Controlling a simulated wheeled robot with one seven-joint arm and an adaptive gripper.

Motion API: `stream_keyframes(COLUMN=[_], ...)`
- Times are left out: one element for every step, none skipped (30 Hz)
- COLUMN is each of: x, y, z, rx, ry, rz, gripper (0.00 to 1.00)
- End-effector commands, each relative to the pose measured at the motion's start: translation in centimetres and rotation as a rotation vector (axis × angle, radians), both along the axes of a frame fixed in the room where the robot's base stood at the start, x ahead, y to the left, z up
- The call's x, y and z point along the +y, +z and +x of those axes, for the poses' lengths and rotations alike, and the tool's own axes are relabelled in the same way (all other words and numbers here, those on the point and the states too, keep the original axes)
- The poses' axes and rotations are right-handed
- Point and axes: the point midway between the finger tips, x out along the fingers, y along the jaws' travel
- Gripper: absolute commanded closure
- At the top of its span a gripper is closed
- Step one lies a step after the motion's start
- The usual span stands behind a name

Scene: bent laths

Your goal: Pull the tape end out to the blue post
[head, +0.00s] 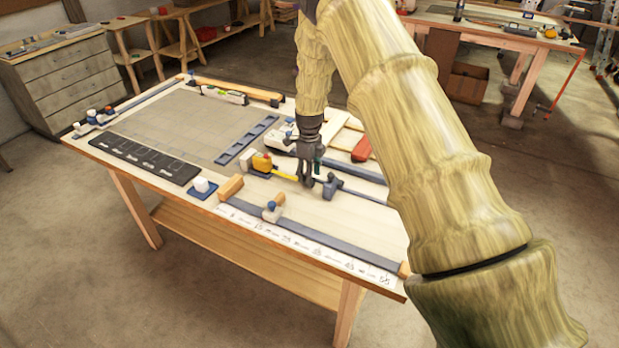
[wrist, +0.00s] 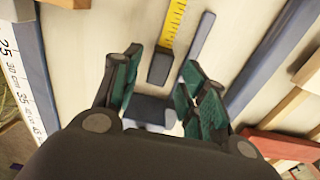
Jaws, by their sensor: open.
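A yellow tape measure (head: 261,162) lies on the workbench, with its yellow tape (head: 284,177) drawn out a short way towards my gripper (head: 309,178). In the wrist view the tape (wrist: 174,28) runs down to a dark grey end tab (wrist: 160,68). My gripper is open, with its green-padded fingers on either side of the tab. A second dark grey block (wrist: 152,110) lies nearer the palm between the fingers; I cannot tell whether it joins the tab. A small blue post-like knob (head: 271,205) tops the slider on the front rail; I cannot tell whether it is the blue post.
A grey-blue clamp block (head: 332,186) stands close right of my gripper. A long grey rail (head: 310,233) and a number strip (head: 290,241) run along the front edge. A red block (head: 362,149) lies behind. Bare bench top shows between gripper and front rail.

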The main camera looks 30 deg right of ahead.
Motion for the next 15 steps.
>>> stream_keyframes(x=[0.0,0.0,0.0,-0.1,-0.1,0.0,0.0,0.0,0.0,0.0,-0.1,-0.1,-0.1,-0.1,-0.1], y=[1.0,1.6,2.3,2.9,3.4,4.2,4.7,5.2,5.9,6.4,6.9,7.4,7.7,8.1,8.5], z=[0.1,0.1,0.0,0.0,0.0,0.0,0.0,0.0,0.0,0.0,0.0,0.0,0.0,0.0,0.0], rx=[-0.003,-0.003,-0.001,-0.002,-0.002,-0.002,-0.001,-0.001,-0.002,-0.002,-0.001,-0.001,-0.001,-0.001,-0.001], ry=[0.0,-0.001,-0.002,-0.002,-0.002,-0.001,-0.001,-0.001,-0.001,-0.001,-0.002,-0.002,-0.002,-0.002,-0.001], rz=[0.0,0.0,0.0,-0.001,-0.001,-0.001,-0.002,-0.001,-0.001,-0.001,0.0,-0.001,-0.001,-0.001,0.0], gripper=[0.57,0.57,0.57,0.57,0.57,0.57,0.57,0.57,0.57,0.57,0.57,0.57,0.57,0.57,0.57])
